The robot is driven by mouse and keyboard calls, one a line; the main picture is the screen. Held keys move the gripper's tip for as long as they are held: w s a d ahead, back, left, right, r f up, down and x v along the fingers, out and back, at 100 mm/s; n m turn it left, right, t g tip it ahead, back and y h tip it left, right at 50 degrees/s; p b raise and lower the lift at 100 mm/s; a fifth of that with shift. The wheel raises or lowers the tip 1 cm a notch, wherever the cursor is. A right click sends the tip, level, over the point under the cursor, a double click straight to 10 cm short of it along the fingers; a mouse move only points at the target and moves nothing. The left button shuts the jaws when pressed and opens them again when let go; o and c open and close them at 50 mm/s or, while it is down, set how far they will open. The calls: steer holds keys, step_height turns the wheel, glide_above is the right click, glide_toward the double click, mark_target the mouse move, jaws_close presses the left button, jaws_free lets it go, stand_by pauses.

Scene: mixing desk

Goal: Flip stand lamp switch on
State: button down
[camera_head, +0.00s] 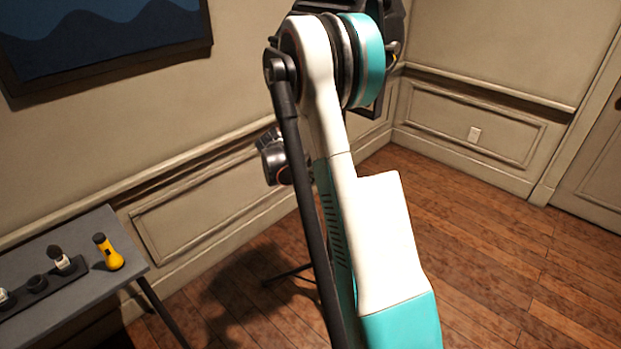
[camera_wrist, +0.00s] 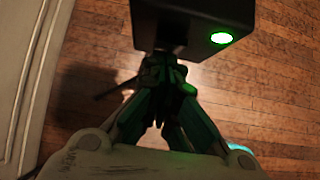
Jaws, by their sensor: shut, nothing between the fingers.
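A black box-shaped body (camera_wrist: 165,25), perhaps part of the stand lamp, fills the top middle of the wrist view. A bright green oval light (camera_wrist: 221,38) glows on its right side. My gripper (camera_wrist: 162,68) is shut and empty, with its fingertips close to the box's lower edge. I cannot tell whether they touch it. Green light tints the fingers. In the head view my arm hides most of the lamp area. A thin dark leg (camera_head: 287,275), possibly of the lamp's stand, shows low behind the arm. I cannot make out a switch lever.
A grey table (camera_head: 75,232) stands at the left with a yellow flashlight (camera_head: 108,253) and a dark rack (camera_head: 40,290) of small items. A panelled wall (camera_head: 215,210) runs behind. Wooden floor (camera_head: 490,260) is clear at the right.

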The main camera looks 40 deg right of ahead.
steer(key=shift+r, duration=0.2)
steer(key=shift+r+p, duration=0.45)
steer(key=shift+r, duration=0.25)
steer(key=a+f+p+v, duration=0.1)
steer(key=v, duration=0.5)
steer(key=a+p+v, duration=0.1)
steer(key=p+v, duration=0.1)
steer(key=v, duration=0.5)
steer(key=shift+a+f, duration=0.15)
steer(key=shift+f, duration=0.3)
